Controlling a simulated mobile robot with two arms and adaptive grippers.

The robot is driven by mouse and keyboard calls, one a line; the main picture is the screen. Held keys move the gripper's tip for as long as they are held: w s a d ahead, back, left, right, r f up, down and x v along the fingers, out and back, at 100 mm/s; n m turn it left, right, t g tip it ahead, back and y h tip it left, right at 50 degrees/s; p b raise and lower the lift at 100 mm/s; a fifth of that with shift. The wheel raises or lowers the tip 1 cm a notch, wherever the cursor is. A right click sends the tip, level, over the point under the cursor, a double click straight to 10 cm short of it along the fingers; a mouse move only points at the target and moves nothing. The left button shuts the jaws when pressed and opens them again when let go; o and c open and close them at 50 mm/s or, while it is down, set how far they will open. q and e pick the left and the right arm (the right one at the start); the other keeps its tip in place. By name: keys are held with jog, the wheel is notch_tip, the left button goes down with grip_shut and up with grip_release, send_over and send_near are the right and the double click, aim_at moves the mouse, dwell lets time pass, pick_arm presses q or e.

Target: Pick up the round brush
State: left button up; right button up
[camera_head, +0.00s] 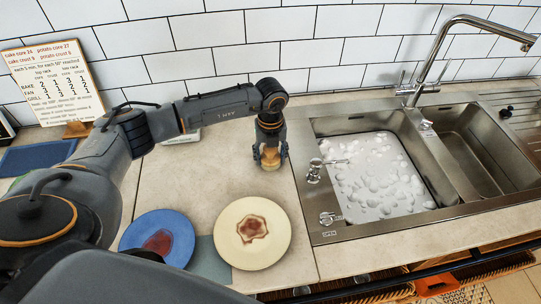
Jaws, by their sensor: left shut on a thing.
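The round brush (271,163) is a small, tan, round thing on the counter, left of the sink. My left gripper (270,154) comes down over it from above, with fingers on both sides, and is shut on it. The fingers hide part of the brush. It appears to be at or very near the counter surface; I cannot tell whether it touches. My right gripper is not in view.
A steel sink (310,222) with foamy water and a tall faucet (440,50) is at right. A cream plate (280,243) and a blue plate (135,237), both stained, lie at the front. A sign (55,85) leans at back left.

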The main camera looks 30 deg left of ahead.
pick_arm(q)
jog(key=shift+r, duration=0.45)
notch_tip(320, 180, up, 2)
jog(key=shift+r+b, duration=0.1)
jog(key=shift+b, duration=0.25)
jog(key=d+r+b, duration=0.1)
jog(key=d+r, duration=0.2)
jog(key=d, duration=0.1)
jog(key=d+r+b, duration=0.2)
jog(key=d+r, duration=0.1)
jog(key=d, duration=0.2)
jog(key=d+r+b, duration=0.1)
jog(key=d+r, duration=0.3)
jog(key=d, duration=0.1)
jog(key=shift+s+b, duration=0.1)
jog(key=shift+b, duration=0.25)
jog(key=o, duration=0.4)
jog(key=shift+c, duration=1.2)
jog(key=shift+f, duration=0.1)
